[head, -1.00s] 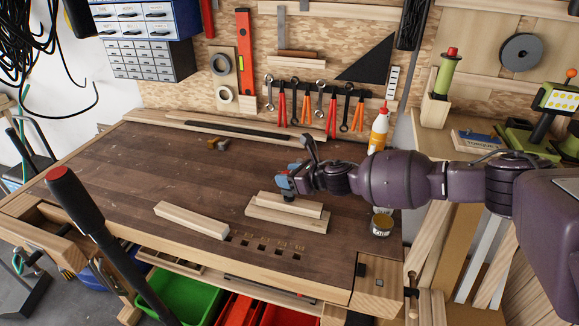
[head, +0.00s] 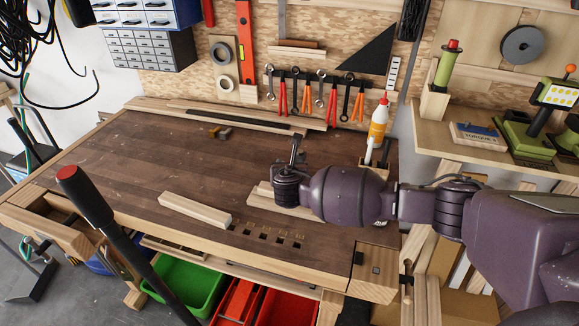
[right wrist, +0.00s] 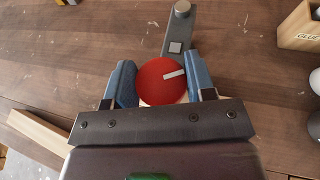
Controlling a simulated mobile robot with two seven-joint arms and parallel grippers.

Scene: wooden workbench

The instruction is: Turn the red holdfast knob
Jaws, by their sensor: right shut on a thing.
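The red holdfast knob (right wrist: 152,82), a round disc with a pale stripe, shows in the right wrist view. My right gripper (right wrist: 163,80) has its blue jaws on either side of the knob and is shut on it. The grey holdfast arm (right wrist: 178,38) extends beyond the knob. In the head view the holdfast (head: 297,147) stands up behind my right wrist, which hides the knob and the jaws. Pale boards (head: 262,197) lie beneath my wrist. My left gripper is not in view.
A loose wooden block (head: 195,209) lies left of the boards, near several square holes. A glue bottle (head: 378,122) stands at the back right. Dark strips (head: 225,118) lie along the back. A black rod with a red end (head: 84,193) rises in the left foreground. The bench's left part is clear.

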